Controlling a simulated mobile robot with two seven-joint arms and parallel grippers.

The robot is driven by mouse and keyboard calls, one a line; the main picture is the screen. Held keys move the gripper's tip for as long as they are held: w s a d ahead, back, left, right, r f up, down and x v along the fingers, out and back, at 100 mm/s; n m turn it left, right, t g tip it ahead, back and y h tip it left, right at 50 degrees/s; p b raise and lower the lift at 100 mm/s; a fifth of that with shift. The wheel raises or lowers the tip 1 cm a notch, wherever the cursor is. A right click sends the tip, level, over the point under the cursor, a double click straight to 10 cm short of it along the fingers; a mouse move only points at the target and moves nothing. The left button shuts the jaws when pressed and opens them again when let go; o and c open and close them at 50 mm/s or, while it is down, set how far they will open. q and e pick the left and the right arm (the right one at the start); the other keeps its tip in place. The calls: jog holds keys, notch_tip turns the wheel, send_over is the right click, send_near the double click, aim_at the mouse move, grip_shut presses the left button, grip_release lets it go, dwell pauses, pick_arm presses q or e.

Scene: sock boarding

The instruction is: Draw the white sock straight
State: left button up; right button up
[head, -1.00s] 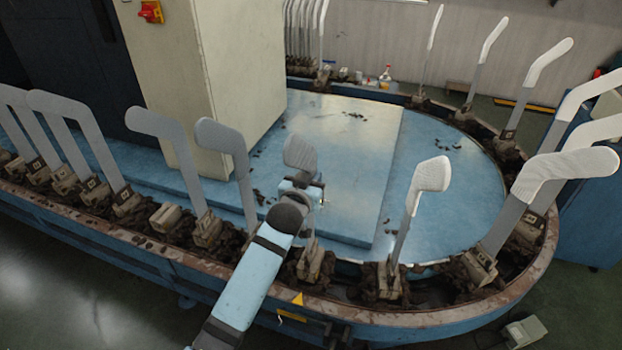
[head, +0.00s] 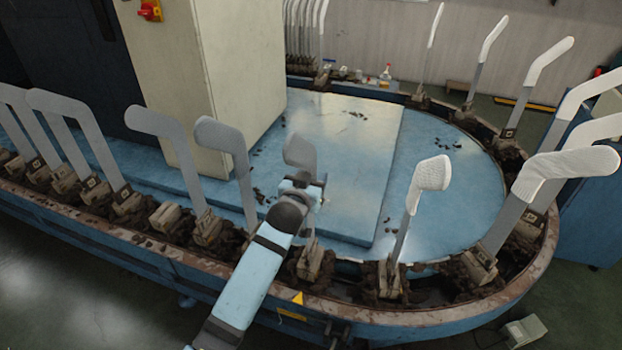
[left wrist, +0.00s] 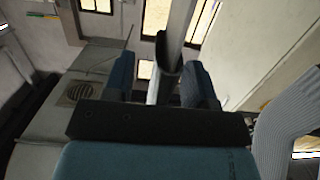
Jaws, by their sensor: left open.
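A white sock (head: 434,174) sits on the upper, bent end of an upright form right of my left arm; the lower form is bare grey. Another white sock (head: 570,166) covers the top of a form further right. My left gripper (head: 312,186) is open at a grey-topped form (head: 299,150), below its bent end. In the left wrist view the fingers (left wrist: 160,85) stand apart with a grey shaft (left wrist: 180,30) between them; contact cannot be told. A pale ribbed surface (left wrist: 285,120) shows at the right there. My right gripper is out of view.
Several grey-topped forms (head: 160,125) stand to the left on the oval blue machine, and white-topped ones (head: 548,58) around its right end. A beige cabinet (head: 240,75) rises behind my arm. The blue deck (head: 455,200) has open room with dark scraps.

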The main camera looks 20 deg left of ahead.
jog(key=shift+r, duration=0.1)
pick_arm(q)
jog(key=s+p, duration=0.4)
jog(key=s, duration=0.5)
jog(key=shift+a+p, duration=0.15)
jog(key=shift+p, duration=0.25)
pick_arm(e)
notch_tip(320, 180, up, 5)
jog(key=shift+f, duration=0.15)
pick_arm(q)
jog(key=s+f+m+g+h, duration=0.1)
jog(key=s+f+g, duration=0.1)
jog(key=s+f, duration=0.55)
jog(key=s+f+m+g+h, duration=0.15)
jog(key=s+f, duration=0.25)
jog(key=s, duration=0.6)
jog(key=s+f+g, duration=0.2)
jog(key=s+f, duration=0.3)
jog(key=s, duration=0.4)
notch_tip(320, 180, up, 11)
jog(key=p, duration=1.2)
jog(key=shift+s, duration=0.15)
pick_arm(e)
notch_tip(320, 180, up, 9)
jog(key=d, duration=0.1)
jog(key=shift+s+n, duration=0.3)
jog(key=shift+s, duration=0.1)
